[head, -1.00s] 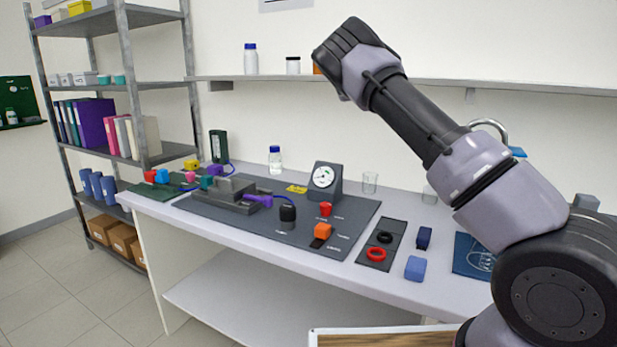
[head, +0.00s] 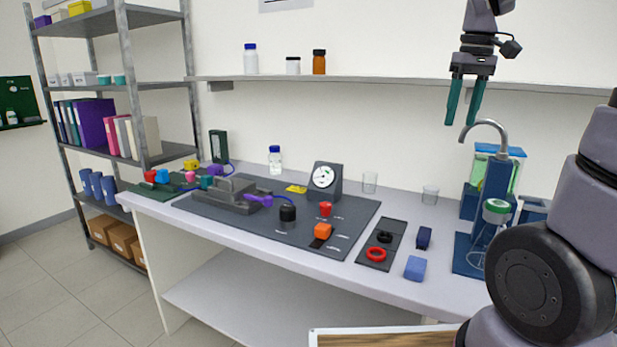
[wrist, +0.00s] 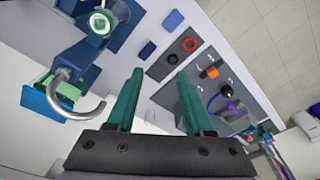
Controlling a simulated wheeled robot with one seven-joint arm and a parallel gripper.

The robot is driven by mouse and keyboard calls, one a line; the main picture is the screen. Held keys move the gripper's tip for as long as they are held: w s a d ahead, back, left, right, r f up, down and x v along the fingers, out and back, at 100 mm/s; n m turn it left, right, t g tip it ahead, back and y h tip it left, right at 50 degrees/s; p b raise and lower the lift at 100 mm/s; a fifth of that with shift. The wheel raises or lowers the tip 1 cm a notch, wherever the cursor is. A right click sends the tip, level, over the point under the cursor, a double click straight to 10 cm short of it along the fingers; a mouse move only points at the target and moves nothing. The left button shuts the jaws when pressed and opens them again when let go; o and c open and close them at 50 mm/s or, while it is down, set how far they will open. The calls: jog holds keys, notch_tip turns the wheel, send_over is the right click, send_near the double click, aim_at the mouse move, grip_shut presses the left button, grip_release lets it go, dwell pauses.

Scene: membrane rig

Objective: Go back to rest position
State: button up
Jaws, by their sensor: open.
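My gripper (head: 464,103) hangs in the air at the upper right of the head view, in front of the wall and above the bench. Its two green fingers point down and stand apart with nothing between them. In the wrist view the open fingers (wrist: 155,100) also show empty, with the bench below them. No part of my gripper touches anything.
The bench bears a dark mat (head: 350,232) with a clamp block (head: 222,197), gauge (head: 324,178), and red and orange knobs. A ring tray (head: 393,232), blue blocks (head: 415,268) and a blue stand with a curved tap (head: 487,128) lie right. A wall shelf (head: 400,80) runs behind.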

jog(key=s+a+r+m+t+y, duration=0.1)
jog(key=s+a+m+t, duration=0.4)
jog(key=s+a, duration=0.3)
jog(key=s+m, duration=0.1)
jog(key=s, duration=0.2)
jog(key=shift+s+t+y, duration=0.25)
jog(key=shift+t+y, duration=0.05)
jog(key=shift+t, duration=0.1)
